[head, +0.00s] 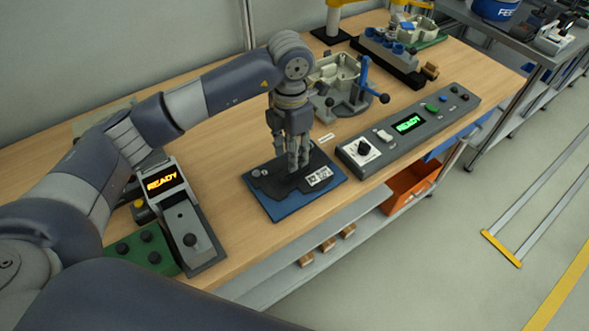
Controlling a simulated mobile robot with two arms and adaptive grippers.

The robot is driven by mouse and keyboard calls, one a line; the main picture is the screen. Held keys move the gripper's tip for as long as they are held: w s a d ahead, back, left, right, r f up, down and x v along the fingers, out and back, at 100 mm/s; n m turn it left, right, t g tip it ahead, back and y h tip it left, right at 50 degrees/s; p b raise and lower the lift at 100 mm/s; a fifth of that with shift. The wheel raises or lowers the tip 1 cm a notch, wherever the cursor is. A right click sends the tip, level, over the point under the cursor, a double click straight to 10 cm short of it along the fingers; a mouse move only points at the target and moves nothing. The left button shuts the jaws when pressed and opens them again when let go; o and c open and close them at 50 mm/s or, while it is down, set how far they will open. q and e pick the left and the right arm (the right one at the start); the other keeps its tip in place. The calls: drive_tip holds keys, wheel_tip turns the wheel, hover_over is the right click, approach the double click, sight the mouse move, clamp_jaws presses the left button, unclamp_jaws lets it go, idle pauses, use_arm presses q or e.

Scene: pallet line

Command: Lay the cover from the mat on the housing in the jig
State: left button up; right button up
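The dark cover (275,184) lies flat on the blue mat (290,211) near the table's front edge, with a white printed label on its right side. My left gripper (298,168) points straight down over the middle of the cover, its fingertips at or just above it. The fingers hide that part of the cover, and I cannot tell whether they grip anything. The pale grey housing (343,69) sits in the jig (349,108), behind and right of the mat, partly hidden by my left wrist. A blue-handled clamp stands at its right. My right gripper is not in view.
A control panel (366,164) showing READY lies right of the mat. A READY device (166,178) and a green block (141,245) stand at the left. Farther back are a block with blue parts (393,47) and another grey part (409,29). An orange bin (409,188) is below.

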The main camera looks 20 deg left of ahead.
use_arm(q)
drive_tip(key=f+p, duration=0.1)
drive_tip(key=f, duration=0.1)
drive_tip(key=d+f+p, duration=0.1)
drive_tip(key=f, duration=0.1)
drive_tip(key=shift+d+f, duration=0.1)
drive_tip(key=shift+f, duration=0.3)
drive_tip(key=shift+w+f, duration=0.1)
drive_tip(key=shift+f, duration=0.25)
clamp_jaws()
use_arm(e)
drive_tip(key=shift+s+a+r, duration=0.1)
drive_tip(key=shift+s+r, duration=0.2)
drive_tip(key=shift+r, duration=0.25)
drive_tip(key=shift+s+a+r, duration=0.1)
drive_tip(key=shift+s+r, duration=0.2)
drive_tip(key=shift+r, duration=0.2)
